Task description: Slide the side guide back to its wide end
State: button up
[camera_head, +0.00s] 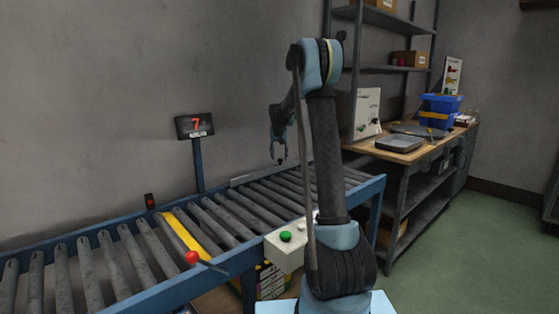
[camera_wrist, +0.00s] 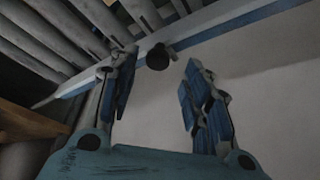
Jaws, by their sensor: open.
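A long grey rail, which looks like the side guide (camera_head: 268,171), runs along the far edge of the roller conveyor (camera_head: 150,302). My gripper (camera_head: 280,160) hangs above that far edge, fingers pointing down, with a gap between them. In the wrist view my gripper (camera_wrist: 160,95) is open and empty. A dark round knob (camera_wrist: 158,57) shows beyond and between the fingertips, beside a pale strip with a blue edge. I cannot tell how far the knob is from the fingers, or whether it belongs to the guide.
A yellow bar (camera_head: 184,232) crosses the rollers, with a red ball knob (camera_head: 191,258) near its front end. A small display (camera_head: 195,126) reads 7 on a post behind. A control box with a green button (camera_head: 286,237) is at the front. A workbench (camera_head: 400,156) stands right.

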jog(key=v, duration=0.9)
jog(key=shift+a, duration=0.1)
